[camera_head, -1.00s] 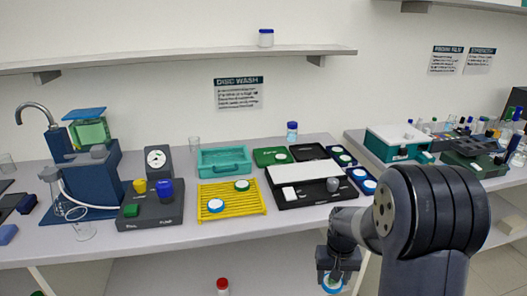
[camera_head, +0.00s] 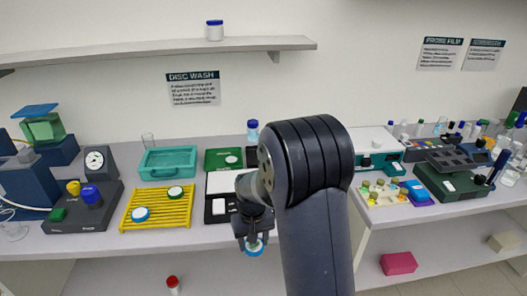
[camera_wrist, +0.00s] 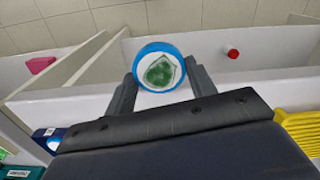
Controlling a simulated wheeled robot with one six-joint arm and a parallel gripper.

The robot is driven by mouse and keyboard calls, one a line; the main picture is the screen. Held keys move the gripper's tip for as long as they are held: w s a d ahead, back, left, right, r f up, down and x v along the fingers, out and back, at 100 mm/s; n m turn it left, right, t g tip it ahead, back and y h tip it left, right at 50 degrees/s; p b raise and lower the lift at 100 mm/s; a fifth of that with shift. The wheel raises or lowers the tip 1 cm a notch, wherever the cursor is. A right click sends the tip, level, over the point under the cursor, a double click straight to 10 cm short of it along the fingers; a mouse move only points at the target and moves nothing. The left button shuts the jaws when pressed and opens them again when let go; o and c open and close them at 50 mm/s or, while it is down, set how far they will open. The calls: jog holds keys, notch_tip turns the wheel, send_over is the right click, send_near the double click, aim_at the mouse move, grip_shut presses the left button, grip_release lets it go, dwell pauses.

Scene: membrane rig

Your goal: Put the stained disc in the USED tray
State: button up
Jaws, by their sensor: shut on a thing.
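My gripper (camera_head: 254,241) is shut on a disc with a blue rim (camera_head: 255,248), held in front of the bench edge. In the wrist view the stained disc (camera_wrist: 159,68) has a white face with a green blotch, between the fingertips of my gripper (camera_wrist: 160,78). I cannot read any USED label. A green tray (camera_head: 222,159) lies on the bench behind my arm. A black tray with a white panel (camera_head: 222,183) is partly hidden by my arm. A dark blue tray (camera_wrist: 43,133) shows at the lower left of the wrist view.
A yellow rack (camera_head: 158,221) holds a blue-rimmed disc (camera_head: 140,214) and a green-rimmed disc (camera_head: 176,192). A teal basin (camera_head: 168,162) stands behind it. A red-capped bottle (camera_head: 173,285) and a pink block (camera_head: 398,263) are below the bench. A gap separates the two benches.

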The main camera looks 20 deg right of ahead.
jog(key=w+d+r+m, duration=0.1)
jog(key=w+d+r, duration=0.2)
jog(key=w, duration=0.1)
jog(key=w+d+r+m, duration=0.2)
jog(key=w+d+r, duration=0.1)
jog(key=w, duration=0.1)
jog(key=w+d+r+m, duration=0.1)
jog(key=w+d+r, duration=0.2)
jog(key=w, duration=0.2)
jog(key=shift+d+r, duration=0.2)
jog(key=shift+r, duration=0.1)
jog(key=shift+s, duration=0.15)
jog(key=shift+a, duration=0.1)
